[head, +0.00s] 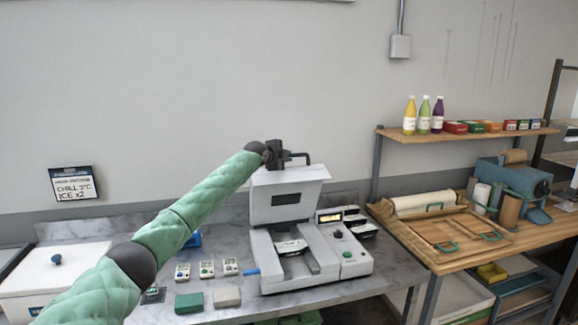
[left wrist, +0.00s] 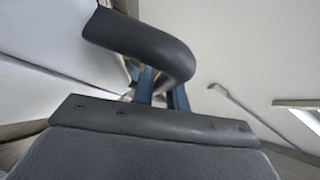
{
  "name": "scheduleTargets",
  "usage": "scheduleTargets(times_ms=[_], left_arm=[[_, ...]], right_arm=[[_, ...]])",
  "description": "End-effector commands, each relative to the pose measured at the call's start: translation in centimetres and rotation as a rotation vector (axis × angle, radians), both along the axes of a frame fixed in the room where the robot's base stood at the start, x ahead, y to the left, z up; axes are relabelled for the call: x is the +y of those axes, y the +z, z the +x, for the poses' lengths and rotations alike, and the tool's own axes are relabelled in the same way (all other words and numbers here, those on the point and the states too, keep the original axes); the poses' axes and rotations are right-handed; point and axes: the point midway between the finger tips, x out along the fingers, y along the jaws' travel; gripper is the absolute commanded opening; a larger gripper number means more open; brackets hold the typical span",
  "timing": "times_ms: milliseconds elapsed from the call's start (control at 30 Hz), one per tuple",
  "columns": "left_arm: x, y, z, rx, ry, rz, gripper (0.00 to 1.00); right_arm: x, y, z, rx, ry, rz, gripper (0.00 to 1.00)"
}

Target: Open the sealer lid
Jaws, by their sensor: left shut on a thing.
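The sealer (head: 335,262) is a white machine on the marble counter. Its lid (head: 265,205) stands raised and steeply tilted, with the bed below it exposed. A dark handle (head: 301,155) sticks up from the lid's top edge. My left gripper (head: 279,155) is at that handle, shut on it. In the left wrist view the handle (left wrist: 150,48) is a thick dark bar, with my blue-grey gripper fingers (left wrist: 162,92) against it. The fingertips are partly hidden by the handle. My right gripper shows in neither view.
Small white devices (head: 206,268) and green and grey blocks (head: 194,302) lie left of the sealer, below my arm. A white chest (head: 50,275) stands at left. A wooden bench (head: 440,262) with a roll and trays adjoins at right. Bare wall lies behind the lid.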

Motion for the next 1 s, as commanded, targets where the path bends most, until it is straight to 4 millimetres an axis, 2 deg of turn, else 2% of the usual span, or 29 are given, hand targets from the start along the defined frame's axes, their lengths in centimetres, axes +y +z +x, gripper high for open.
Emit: scheduleTargets(times_ms=[300,867,900,1000], left_arm=[[0.6,0.4,2.0,0.061,0.0,-0.02,0.0],[0.7,0.5,2.4,0.073,-0.001,-0.023,0.0],[0.7,0.5,2.4,0.073,-0.001,-0.023,0.2],[0.7,0.5,2.4,0.073,-0.001,-0.023,0.23]], right_arm=[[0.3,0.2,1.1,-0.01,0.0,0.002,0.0],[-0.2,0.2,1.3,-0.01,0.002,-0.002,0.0],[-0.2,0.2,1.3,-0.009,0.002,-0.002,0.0],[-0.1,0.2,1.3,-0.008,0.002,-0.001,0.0]])
